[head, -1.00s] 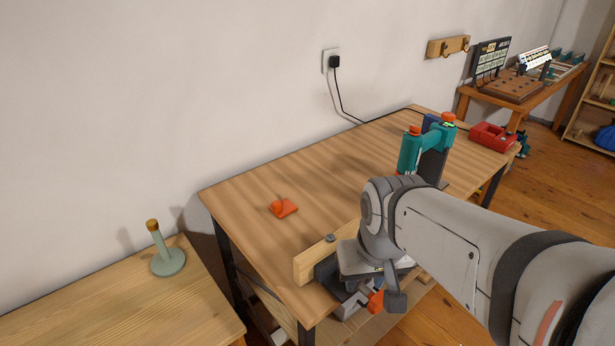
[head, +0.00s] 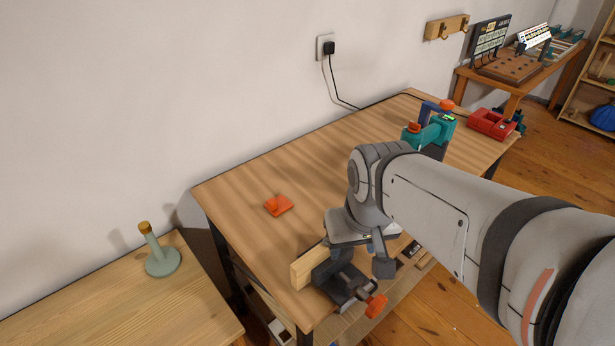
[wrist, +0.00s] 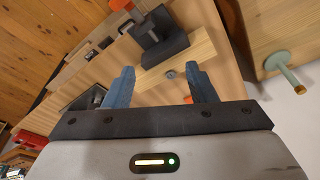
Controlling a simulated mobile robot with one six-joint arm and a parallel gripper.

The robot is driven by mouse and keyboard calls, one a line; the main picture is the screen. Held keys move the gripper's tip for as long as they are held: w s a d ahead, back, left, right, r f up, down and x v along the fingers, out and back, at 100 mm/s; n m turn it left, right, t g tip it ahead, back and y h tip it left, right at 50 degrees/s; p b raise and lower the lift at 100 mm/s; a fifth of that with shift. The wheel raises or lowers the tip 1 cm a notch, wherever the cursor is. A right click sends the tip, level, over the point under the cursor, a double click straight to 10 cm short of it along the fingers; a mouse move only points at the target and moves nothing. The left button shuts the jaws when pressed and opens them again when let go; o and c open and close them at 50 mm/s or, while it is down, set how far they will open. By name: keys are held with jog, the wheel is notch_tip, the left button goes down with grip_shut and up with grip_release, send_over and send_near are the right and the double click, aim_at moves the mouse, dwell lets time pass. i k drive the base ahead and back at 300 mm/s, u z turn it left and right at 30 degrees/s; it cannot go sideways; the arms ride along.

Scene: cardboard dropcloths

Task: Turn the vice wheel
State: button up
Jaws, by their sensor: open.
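The vice (head: 340,282) is a dark metal body at the near edge of the workbench, with a pale wooden jaw board (head: 306,269). Its orange wheel (head: 376,306) sticks out in front, past the bench edge. In the wrist view the dark vice body (wrist: 160,42) is at the top middle, the wooden board (wrist: 182,60) lies below it, and the wheel (wrist: 119,4) is cut by the top edge. My gripper (wrist: 160,69) is open and empty, its two blue fingers apart over the board side.
The workbench (head: 330,170) holds a small orange piece (head: 278,205), a teal-and-orange tool (head: 430,130) and a red box (head: 491,124). A green stand (head: 161,260) is on the left table (head: 120,310). The middle of the bench top is clear.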

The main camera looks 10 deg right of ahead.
aim_at(377, 305)
jog(key=z, duration=0.3)
jog(key=k, duration=2.15)
jog(key=u, duration=0.5)
jog(key=i, duration=1.5)
jog(key=u, duration=0.1)
